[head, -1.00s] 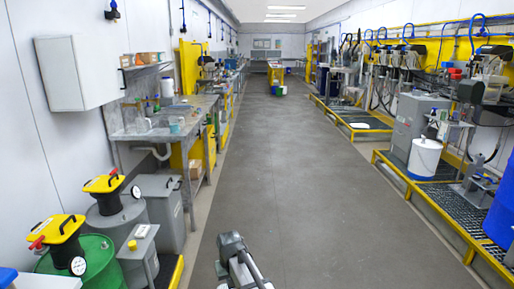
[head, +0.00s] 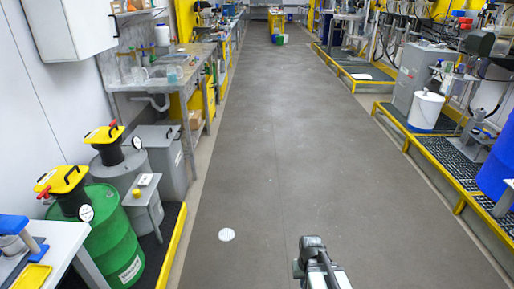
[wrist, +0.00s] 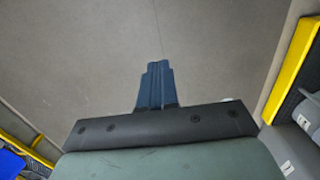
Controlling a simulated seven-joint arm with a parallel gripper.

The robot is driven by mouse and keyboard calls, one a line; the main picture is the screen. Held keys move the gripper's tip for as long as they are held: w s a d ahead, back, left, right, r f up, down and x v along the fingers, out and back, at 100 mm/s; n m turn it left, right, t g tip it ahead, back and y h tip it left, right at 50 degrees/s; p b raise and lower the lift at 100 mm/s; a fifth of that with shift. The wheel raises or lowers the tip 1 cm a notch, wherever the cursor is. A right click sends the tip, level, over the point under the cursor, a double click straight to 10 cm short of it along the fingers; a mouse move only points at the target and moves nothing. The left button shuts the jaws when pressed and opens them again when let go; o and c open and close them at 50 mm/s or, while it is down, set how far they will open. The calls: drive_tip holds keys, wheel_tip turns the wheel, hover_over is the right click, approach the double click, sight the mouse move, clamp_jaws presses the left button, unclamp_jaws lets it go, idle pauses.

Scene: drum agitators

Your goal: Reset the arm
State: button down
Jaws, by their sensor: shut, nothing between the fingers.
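My gripper (wrist: 157,68) shows in the wrist view with its two blue fingers pressed together and nothing between them. Bare grey floor lies beyond the fingertips. In the head view my arm (head: 318,262) shows at the bottom, right of the middle, over the open floor; my fingers cannot be made out there. The arm touches nothing that I can see.
At the left stand a green drum (head: 112,236) and a grey drum (head: 122,170), both with yellow-topped agitators, beside a yellow platform edge (head: 172,247). A sink bench (head: 150,82) is behind. A blue drum (head: 497,165) and white bucket (head: 426,108) stand right. The aisle floor (head: 270,150) is clear.

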drive_tip(key=s+f+g, duration=0.3)
drive_tip(key=s+f, duration=0.6)
drive_tip(key=s, duration=0.5)
drive_tip(key=s+f+g, duration=0.3)
drive_tip(key=s+f, duration=0.6)
drive_tip(key=s, duration=0.5)
drive_tip(key=shift+f, duration=0.2)
